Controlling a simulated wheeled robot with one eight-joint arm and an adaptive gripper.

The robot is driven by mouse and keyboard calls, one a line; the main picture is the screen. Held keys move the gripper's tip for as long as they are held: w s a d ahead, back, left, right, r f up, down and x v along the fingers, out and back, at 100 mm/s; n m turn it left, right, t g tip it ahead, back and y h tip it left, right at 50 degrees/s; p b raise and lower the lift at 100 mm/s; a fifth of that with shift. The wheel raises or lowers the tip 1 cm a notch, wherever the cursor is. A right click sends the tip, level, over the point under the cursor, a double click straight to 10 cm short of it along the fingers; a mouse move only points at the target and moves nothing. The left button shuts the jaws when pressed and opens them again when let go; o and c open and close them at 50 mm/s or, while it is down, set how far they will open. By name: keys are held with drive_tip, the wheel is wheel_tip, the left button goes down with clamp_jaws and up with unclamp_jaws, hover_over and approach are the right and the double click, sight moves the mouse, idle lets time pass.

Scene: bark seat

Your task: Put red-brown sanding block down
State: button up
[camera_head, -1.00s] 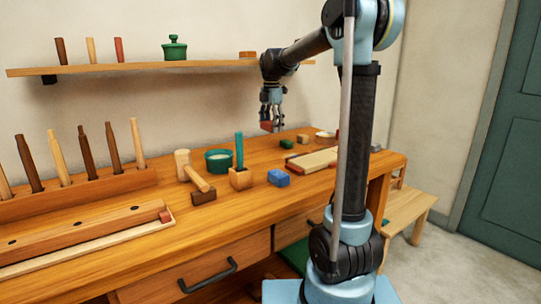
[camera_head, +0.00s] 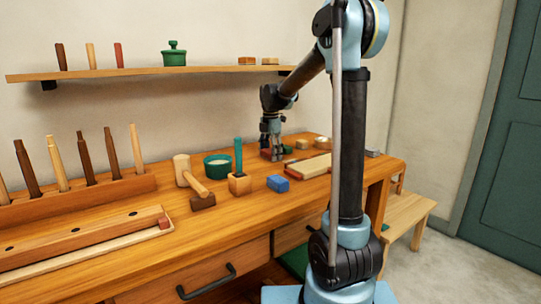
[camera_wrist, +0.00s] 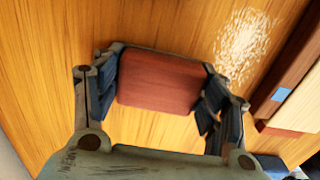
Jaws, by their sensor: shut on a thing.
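The red-brown sanding block (camera_wrist: 158,80) sits between the two fingers of my gripper (camera_wrist: 160,88) in the wrist view, and the fingers are shut on its sides. In the head view my gripper (camera_head: 271,152) is low over the far part of the wooden workbench (camera_head: 240,218). The block (camera_head: 267,156) shows there only as a small reddish patch, partly hidden by the fingers. I cannot tell whether the block touches the bench top.
A pale board with red-brown edging (camera_head: 308,166) lies right of my gripper. A pale speckled patch (camera_wrist: 245,42) marks the bench beside the block.

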sight(270, 150)
drive_tip(key=shift+s+f, duration=0.1)
drive_tip(key=shift+f, duration=0.2)
drive_tip(key=shift+o, duration=0.8)
drive_tip(key=shift+s+f, duration=0.15)
drive_tip(key=shift+s, duration=0.1)
drive_tip(key=o, duration=1.2)
drive_tip(key=shift+w+f, duration=0.45)
drive_tip(key=shift+w, duration=0.05)
drive_tip(key=shift+s+r, duration=0.15)
drive_tip(key=shift+r, duration=0.1)
drive_tip(key=shift+r, duration=0.15)
wheel_tip(270, 150, up, 13)
drive_tip(key=shift+r, duration=0.1)
